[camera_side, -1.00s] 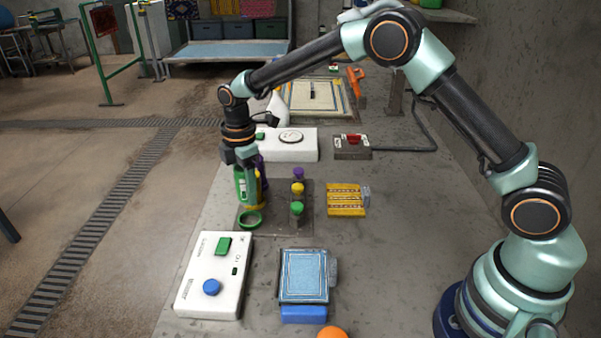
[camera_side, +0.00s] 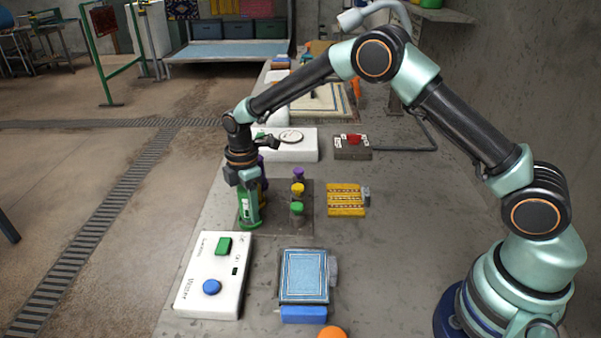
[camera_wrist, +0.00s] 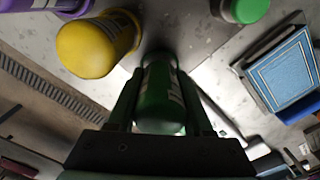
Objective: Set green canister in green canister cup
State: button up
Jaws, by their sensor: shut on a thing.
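The green canister (camera_side: 249,208) stands upright at the front left corner of the grey plate, where the green ring-shaped cup was visible earlier. My gripper (camera_side: 247,186) is shut on the canister's upper part from above. In the wrist view the green canister (camera_wrist: 160,95) is between my two fingers. A yellow canister (camera_wrist: 92,45) and a purple canister (camera_wrist: 45,5) stand beside it.
Purple, yellow and green knobs (camera_side: 297,190) stand on the plate's right side. A white box (camera_side: 213,275) with green and blue buttons lies in front. A blue-topped pad (camera_side: 304,275) and a yellow patterned block (camera_side: 345,199) lie to the right.

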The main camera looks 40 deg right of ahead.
jog(key=shift+f, duration=0.35)
dwell(0.6)
jog(key=o, duration=1.3)
jog(key=shift+o, duration=0.2)
notch_tip(320, 180, up, 12)
